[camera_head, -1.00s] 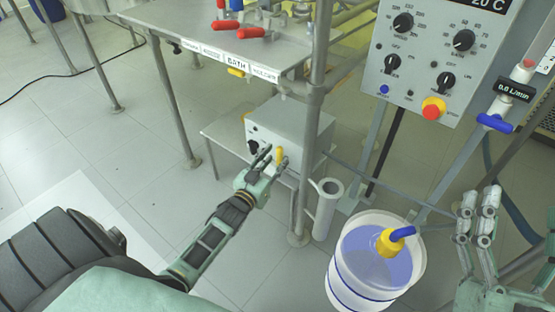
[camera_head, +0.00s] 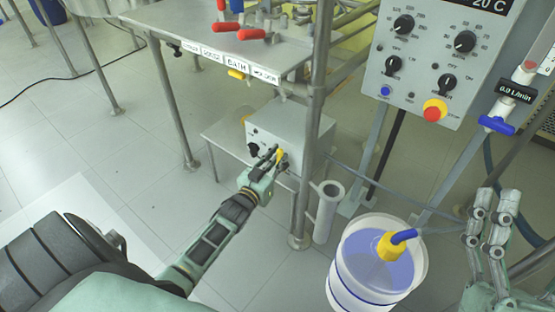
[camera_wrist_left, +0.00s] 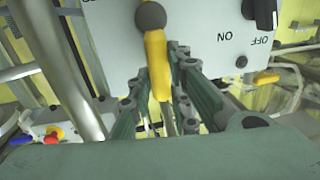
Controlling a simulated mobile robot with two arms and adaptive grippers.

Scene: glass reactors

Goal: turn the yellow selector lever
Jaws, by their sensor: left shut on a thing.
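The yellow selector lever (camera_head: 279,154) is on the front of a light grey box (camera_head: 290,127) on a low shelf. In the left wrist view the lever (camera_wrist_left: 157,62) hangs from a dark round pivot on the panel. My left gripper (camera_head: 273,158) is at the lever, with its fingers on both sides. In the left wrist view its fingers (camera_wrist_left: 160,95) are shut on the lever, whose lower end is partly hidden between them. My right gripper (camera_head: 489,215) is at the right edge of the head view, fingers up and apart, empty.
A black knob (camera_head: 254,149) is left of the lever. A metal post (camera_head: 308,150) and an upright tube (camera_head: 327,208) stand close on the right. A white bucket (camera_head: 345,275) of bluish liquid is in front. A steel table (camera_head: 180,35) is above.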

